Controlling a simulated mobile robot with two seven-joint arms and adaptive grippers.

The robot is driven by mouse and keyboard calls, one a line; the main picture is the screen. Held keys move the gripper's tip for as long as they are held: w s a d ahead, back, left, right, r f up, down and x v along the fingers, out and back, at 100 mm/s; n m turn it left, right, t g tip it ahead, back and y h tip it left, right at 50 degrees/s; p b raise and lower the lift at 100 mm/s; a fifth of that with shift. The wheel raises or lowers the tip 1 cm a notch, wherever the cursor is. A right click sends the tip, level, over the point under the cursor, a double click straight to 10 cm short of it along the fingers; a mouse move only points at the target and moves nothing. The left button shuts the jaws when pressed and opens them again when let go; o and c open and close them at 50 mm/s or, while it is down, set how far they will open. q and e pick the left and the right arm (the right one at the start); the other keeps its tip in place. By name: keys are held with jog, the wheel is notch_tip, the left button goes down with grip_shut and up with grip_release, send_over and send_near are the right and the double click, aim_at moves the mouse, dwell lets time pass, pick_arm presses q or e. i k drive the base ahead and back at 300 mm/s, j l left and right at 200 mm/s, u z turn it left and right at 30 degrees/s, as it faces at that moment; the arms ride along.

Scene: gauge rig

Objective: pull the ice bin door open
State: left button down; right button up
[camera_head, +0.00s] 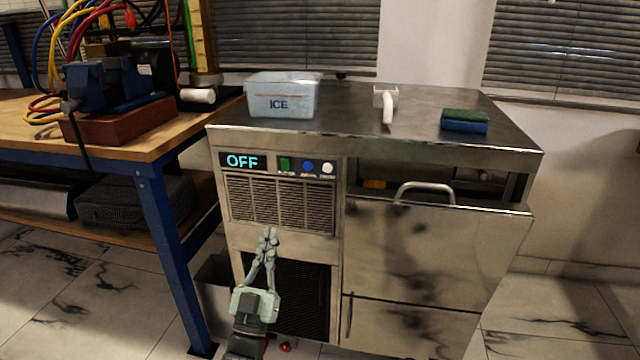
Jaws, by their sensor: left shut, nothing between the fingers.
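The ice bin door (460,245) is a stained steel panel on the right of the ice machine's front. Its top edge stands out from the frame, with a dark gap above it into the bin. A curved metal handle (424,187) sits at the door's top edge. My left gripper (269,237) is shut and empty, pointing up in front of the machine's left side, below the vent grille. It is left of the door and apart from the handle. My right gripper is not in view.
On the machine's top (345,110) are a clear ICE tub (282,97), a white scoop (387,103) and a green-and-blue sponge (465,121). The panel display (243,161) reads OFF. A blue-legged workbench (165,225) stands close on the left. Tiled floor shows at right.

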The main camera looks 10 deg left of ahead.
aim_at(453, 252)
jog(key=k, duration=1)
